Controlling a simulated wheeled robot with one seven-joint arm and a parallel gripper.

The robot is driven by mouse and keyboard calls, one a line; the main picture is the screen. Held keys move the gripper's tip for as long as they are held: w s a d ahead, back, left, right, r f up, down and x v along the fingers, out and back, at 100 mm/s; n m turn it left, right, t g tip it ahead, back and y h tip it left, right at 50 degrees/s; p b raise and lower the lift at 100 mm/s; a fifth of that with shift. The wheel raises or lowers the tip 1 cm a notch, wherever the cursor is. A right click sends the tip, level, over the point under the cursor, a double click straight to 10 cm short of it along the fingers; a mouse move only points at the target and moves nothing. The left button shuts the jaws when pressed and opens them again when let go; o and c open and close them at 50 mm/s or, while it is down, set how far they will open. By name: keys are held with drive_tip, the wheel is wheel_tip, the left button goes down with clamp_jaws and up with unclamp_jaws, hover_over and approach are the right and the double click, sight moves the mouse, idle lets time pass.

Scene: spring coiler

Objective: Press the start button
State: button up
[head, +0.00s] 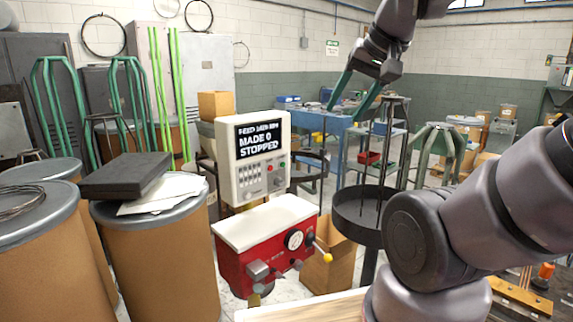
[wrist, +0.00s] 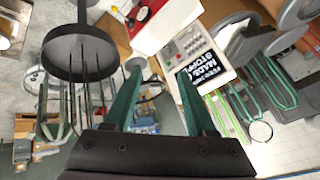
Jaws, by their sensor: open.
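The white control panel (head: 262,160) stands upright behind the red machine. Its dark screen (head: 262,140) reads "MADE 0" and "STOPPED". Small red and green controls (head: 276,172) sit at the lower right of its face; which one is the start button is too small to read. The panel also shows upside down in the wrist view (wrist: 188,47), just right of the finger gap. My gripper (head: 348,106) is raised to the right of the panel, apart from it. Its two green fingers (wrist: 160,72) are spread, with nothing held between them.
The red machine (head: 262,262) with a white top and yellow-knobbed lever stands below the panel. A dark round tray with upright rods (head: 362,222) stands to its right. Drums (head: 158,265) crowd the left, one bearing a black case (head: 125,176). A blue bench (head: 310,123) is behind.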

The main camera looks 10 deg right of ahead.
idle(0.3)
clamp_jaws()
idle(1.6)
